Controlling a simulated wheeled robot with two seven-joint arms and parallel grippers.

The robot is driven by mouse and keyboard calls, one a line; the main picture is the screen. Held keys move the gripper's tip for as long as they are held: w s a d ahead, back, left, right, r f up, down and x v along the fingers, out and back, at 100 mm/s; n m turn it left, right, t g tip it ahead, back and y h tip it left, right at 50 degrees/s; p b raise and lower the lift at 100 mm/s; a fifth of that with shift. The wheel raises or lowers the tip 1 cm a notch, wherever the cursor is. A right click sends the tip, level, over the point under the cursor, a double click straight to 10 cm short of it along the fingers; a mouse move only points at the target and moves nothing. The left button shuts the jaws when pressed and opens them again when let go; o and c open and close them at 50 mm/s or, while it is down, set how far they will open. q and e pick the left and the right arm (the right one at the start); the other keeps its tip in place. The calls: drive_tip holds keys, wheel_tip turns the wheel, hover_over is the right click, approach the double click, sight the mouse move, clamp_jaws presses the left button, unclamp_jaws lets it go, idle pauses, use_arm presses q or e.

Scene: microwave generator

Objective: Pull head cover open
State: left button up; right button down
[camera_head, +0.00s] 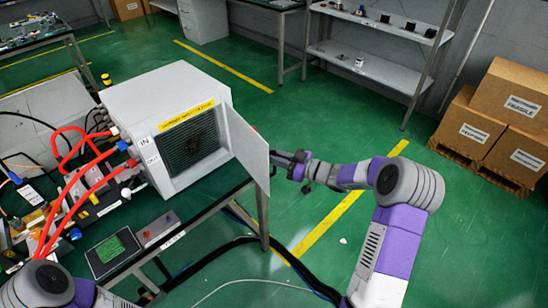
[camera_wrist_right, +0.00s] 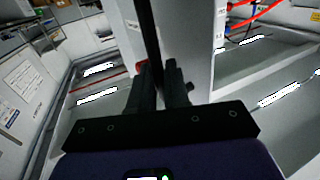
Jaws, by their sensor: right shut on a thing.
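The microwave generator (camera_head: 165,120) is a white box with a yellow label and a dark grille in its front opening. Its head cover (camera_head: 248,150) is a white panel standing out from the box's right side, so the grille shows. My right gripper (camera_head: 285,160) is at the cover's outer edge, on its right. The exact contact is partly hidden. Only a link of my left arm shows at the lower left; its gripper is out of frame.
The box stands on a dark table (camera_head: 215,200) with red hoses (camera_head: 70,150), cables and a small screen panel (camera_head: 112,250). Cardboard boxes (camera_head: 510,95) on pallets and a metal shelf (camera_head: 370,65) stand farther back. The green floor right of the table is mostly open.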

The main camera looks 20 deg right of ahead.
drive_tip(key=shift+w+a+r, duration=0.15)
drive_tip(key=shift+a+r, duration=0.1)
drive_tip(key=shift+r, duration=0.05)
drive_tip(key=c, duration=1.6)
unclamp_jaws()
drive_tip(key=shift+o, duration=1.3)
drive_tip(key=shift+w, duration=0.15)
drive_tip(key=shift+w+a+f, duration=0.1)
drive_tip(key=shift+a+f, duration=0.05)
drive_tip(key=p+v, duration=0.1)
drive_tip(key=v, duration=0.6)
drive_tip(key=shift+s+d, duration=0.3)
drive_tip(key=shift+f, duration=0.1)
